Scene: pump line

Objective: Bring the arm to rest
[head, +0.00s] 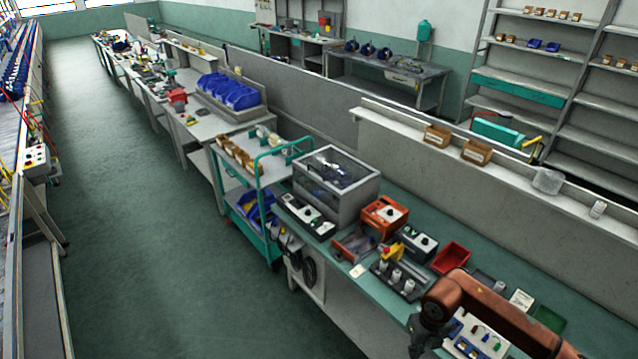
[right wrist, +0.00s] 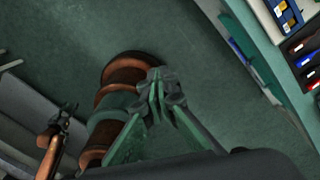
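My right arm comes in at the bottom right of the head view, over the near end of the bench. Its gripper (head: 424,338) points down there, dark and partly cut off by the frame edge. In the right wrist view the two green-grey fingers of my right gripper (right wrist: 165,82) run together at their tips, with nothing visible between them. Below them are the floor and orange-brown parts of my own body. My left gripper (right wrist: 66,112) shows small and dark at the left of the right wrist view; its finger gap is unclear.
The green bench (head: 392,296) carries a red tray (head: 450,257), an orange box (head: 384,215), a grey clear-topped case (head: 337,188) and a fixture with metal cylinders (head: 398,280). A teal trolley (head: 262,235) stands beside it. The aisle floor (head: 150,240) is clear.

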